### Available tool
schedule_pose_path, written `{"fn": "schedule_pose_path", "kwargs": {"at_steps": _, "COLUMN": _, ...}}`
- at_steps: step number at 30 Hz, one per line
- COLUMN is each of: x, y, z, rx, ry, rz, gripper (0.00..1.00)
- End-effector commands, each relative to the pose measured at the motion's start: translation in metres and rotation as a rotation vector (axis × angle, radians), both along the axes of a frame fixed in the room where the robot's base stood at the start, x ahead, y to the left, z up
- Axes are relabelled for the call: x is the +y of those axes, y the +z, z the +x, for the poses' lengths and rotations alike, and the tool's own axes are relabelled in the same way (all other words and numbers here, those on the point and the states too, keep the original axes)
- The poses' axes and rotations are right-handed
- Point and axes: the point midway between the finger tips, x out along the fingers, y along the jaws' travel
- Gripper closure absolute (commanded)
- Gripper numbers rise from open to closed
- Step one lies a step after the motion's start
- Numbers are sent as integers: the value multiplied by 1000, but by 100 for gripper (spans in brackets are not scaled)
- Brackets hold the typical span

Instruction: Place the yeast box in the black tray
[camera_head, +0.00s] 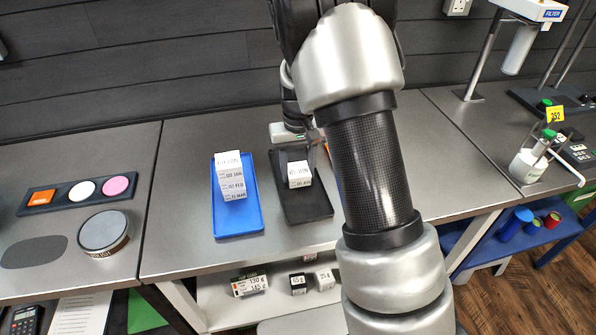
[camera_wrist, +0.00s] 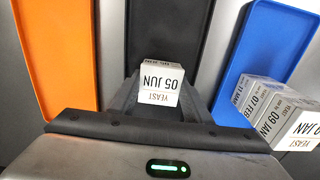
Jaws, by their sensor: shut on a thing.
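The yeast box (camera_head: 299,174) is a small white carton. Its label reads YEAST 05 JUN in the wrist view (camera_wrist: 160,84). My gripper (camera_head: 309,157) is shut on it, with a finger on either side in the wrist view (camera_wrist: 160,76). The box shows over the black tray (camera_head: 306,210), inside its outline. I cannot tell whether its underside touches the tray floor. The black tray also shows behind the box in the wrist view (camera_wrist: 168,25). No other box shows in the black tray.
A blue tray (camera_head: 238,223) with several dated yeast boxes (camera_head: 232,180) stands left of the black tray. An orange tray (camera_wrist: 56,50) lies on its other side, mostly hidden by my arm in the head view. Boxes (camera_head: 250,285) sit on a shelf below.

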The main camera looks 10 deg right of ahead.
Motion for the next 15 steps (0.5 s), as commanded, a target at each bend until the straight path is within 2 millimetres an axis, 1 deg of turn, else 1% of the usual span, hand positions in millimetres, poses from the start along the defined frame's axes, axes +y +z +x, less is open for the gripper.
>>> {"fn": "schedule_pose_path", "kwargs": {"at_steps": 1, "x": 0, "y": -4, "z": 0, "rx": 0, "ry": 0, "rz": 0, "gripper": 79}}
{"fn": "schedule_pose_path", "kwargs": {"at_steps": 7, "x": 0, "y": -4, "z": 1, "rx": -3, "ry": 0, "rz": 0, "gripper": 79}}
{"fn": "schedule_pose_path", "kwargs": {"at_steps": 11, "x": 0, "y": -8, "z": 0, "rx": -2, "ry": 0, "rz": 0, "gripper": 79}}
{"fn": "schedule_pose_path", "kwargs": {"at_steps": 12, "x": 0, "y": -8, "z": 0, "rx": -2, "ry": 0, "rz": 0, "gripper": 54}}
{"fn": "schedule_pose_path", "kwargs": {"at_steps": 14, "x": 0, "y": -7, "z": 0, "rx": -2, "ry": 0, "rz": 0, "gripper": 43}}
{"fn": "schedule_pose_path", "kwargs": {"at_steps": 15, "x": 0, "y": -7, "z": 0, "rx": -2, "ry": 0, "rz": 0, "gripper": 37}}
